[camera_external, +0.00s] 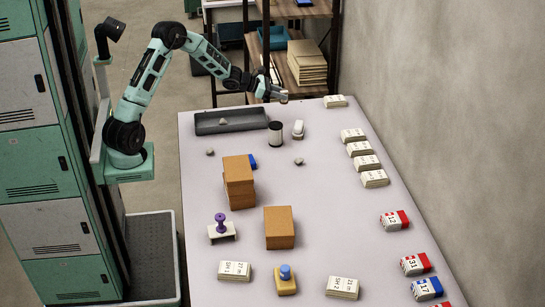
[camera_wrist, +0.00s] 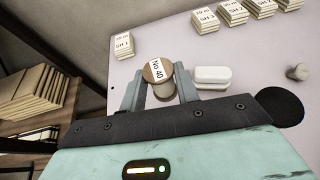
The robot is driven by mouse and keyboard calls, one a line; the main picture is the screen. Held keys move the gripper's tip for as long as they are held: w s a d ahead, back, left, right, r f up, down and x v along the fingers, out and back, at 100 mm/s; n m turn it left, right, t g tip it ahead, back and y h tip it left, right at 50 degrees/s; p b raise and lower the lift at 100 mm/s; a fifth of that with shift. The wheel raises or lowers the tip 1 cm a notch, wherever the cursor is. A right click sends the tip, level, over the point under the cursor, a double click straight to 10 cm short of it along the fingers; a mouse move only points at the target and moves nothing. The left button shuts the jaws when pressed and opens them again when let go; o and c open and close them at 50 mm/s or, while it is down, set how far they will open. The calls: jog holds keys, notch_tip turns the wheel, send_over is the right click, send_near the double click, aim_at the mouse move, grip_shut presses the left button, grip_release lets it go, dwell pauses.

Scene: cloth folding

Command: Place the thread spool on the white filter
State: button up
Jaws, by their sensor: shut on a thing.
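My gripper (camera_external: 279,95) is over the far end of the table. In the wrist view my gripper (camera_wrist: 159,84) has its two fingers on either side of the thread spool (camera_wrist: 155,71), which has brown ends and a white label reading No 40. The fingers are shut on it. In the external view the spool (camera_external: 284,98) is small at the fingertips; its height above the table is hard to tell. The white filter, seen as a rounded white block (camera_external: 298,129), lies on the table nearer the camera. In the wrist view this white block (camera_wrist: 212,77) is just right of the right finger.
A black-topped cylinder (camera_external: 275,133) stands left of the white block. A dark tray (camera_external: 231,121) lies farther left. Small grey pieces (camera_external: 299,161) are nearby. Labelled stacks (camera_external: 354,135) line the right edge. Brown boxes (camera_external: 239,182) stand mid-table. Shelves (camera_external: 307,62) rise beyond the far edge.

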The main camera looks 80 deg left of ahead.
jog(key=s+d+r+m+h+p, duration=0.25)
jog(key=d+r+p, duration=0.35)
jog(key=p, duration=0.6)
notch_tip(320, 180, up, 3)
jog(key=m+g+h+p, duration=0.2)
jog(key=m+h+p, duration=0.15)
jog(key=p, duration=0.65)
send_over(272, 123)
notch_tip(272, 123, down, 9)
jog(key=shift+d+r+p, duration=0.1)
jog(key=shift+d+p, duration=0.05)
jog(key=shift+p, duration=0.65)
jog(key=shift+f, duration=0.45)
jog(key=shift+f, duration=0.1)
jog(key=shift+f, duration=0.15)
jog(key=o, duration=1)
jog(key=shift+c, duration=0.2)
